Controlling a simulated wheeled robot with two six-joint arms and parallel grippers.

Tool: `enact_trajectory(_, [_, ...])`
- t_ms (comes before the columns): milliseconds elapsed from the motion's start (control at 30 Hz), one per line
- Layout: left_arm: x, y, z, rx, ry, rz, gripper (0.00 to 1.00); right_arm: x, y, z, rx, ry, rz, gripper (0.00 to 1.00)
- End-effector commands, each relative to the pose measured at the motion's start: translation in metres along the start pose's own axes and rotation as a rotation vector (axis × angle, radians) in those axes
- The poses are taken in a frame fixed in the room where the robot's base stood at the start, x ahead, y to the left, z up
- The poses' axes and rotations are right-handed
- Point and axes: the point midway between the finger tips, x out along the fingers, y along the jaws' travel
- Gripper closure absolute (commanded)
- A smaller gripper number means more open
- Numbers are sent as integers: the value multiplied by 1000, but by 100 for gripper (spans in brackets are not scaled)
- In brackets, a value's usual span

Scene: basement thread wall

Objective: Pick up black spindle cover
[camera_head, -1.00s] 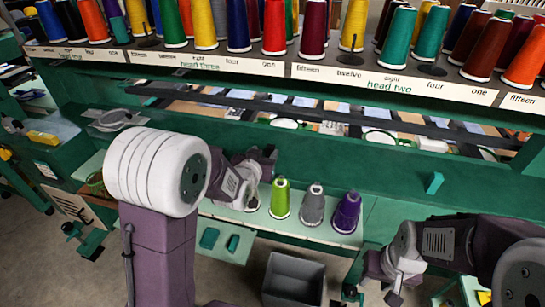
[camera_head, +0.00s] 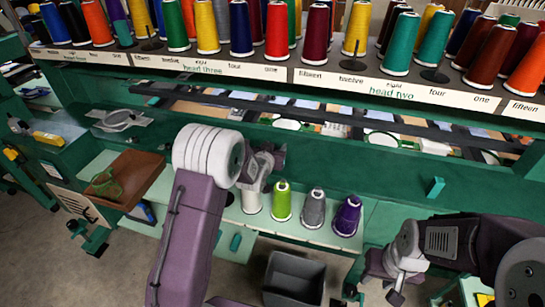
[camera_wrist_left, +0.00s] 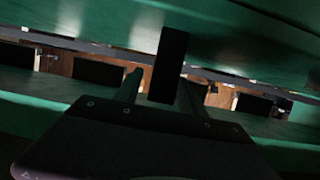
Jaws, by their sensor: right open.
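In the left wrist view, a black upright block (camera_wrist_left: 168,65) stands between the fingertips of my left gripper (camera_wrist_left: 160,80); I cannot tell whether it is the black spindle cover or whether the fingers touch it. In the head view, my left gripper (camera_head: 272,157) is in front of the green machine body, just above and behind the white cone; its fingers are too small to read there. My right gripper (camera_head: 396,290) is open and empty at the lower right, low in front of the machine. No spindle cover can be made out for sure in the head view.
White (camera_head: 251,201), green (camera_head: 282,203), grey (camera_head: 314,209) and purple (camera_head: 347,216) cones stand on the pale lower shelf. A grey bin (camera_head: 293,280) is below. A brown tray (camera_head: 140,180) is at left. Several thread cones line the upper rack (camera_head: 215,68).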

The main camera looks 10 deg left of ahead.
Motion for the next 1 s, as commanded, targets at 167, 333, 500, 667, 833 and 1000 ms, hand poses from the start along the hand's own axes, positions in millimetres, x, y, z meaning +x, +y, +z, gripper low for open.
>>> enact_trajectory(167, [0, 0, 0, 0, 0, 0, 100, 0, 0, 0, 0, 0, 0, 60])
enact_trajectory(333, [0, 0, 0, 0, -1, 0, 100, 0, 0, 0, 0, 0, 0, 60])
enact_trajectory(500, [-1, 0, -3, 0, 0, 0, 100, 1, 0, 0, 0, 0, 0, 60])
enact_trajectory(667, [-9, 0, -25, 0, 5, 0, 100, 4, 0, 0, 0, 0, 0, 60])
enact_trajectory(833, [-24, 24, -48, 1, 3, 6, 100, 9, 0, 1, 0, 0, 0, 60])
enact_trajectory(1000, [-41, 58, -67, 0, 3, 6, 100, 6, 0, 1, 0, 0, 0, 60])
